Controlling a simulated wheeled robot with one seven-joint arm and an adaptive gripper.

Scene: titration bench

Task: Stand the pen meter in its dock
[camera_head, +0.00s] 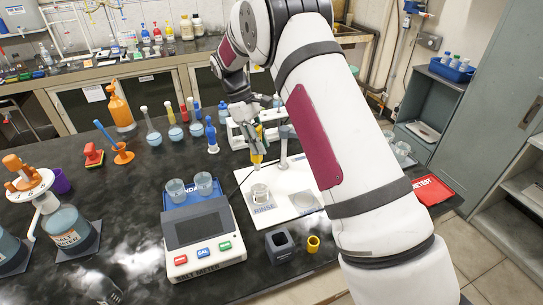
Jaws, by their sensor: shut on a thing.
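The pen meter (257,153), a slim upright yellow body, hangs below my gripper (254,133), which is shut on its upper part. The dock (279,245), which looks to be a dark grey block with a square opening on top, stands on the black bench nearer the front. The opening looks empty. My gripper is behind the dock and slightly left of it. My arm hides part of the bench to the right.
A small yellow ring-like cup (313,243) is right of the dock. The grey meter box (203,242), with two beakers behind its screen, is to the left. Several flasks and bottles stand behind.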

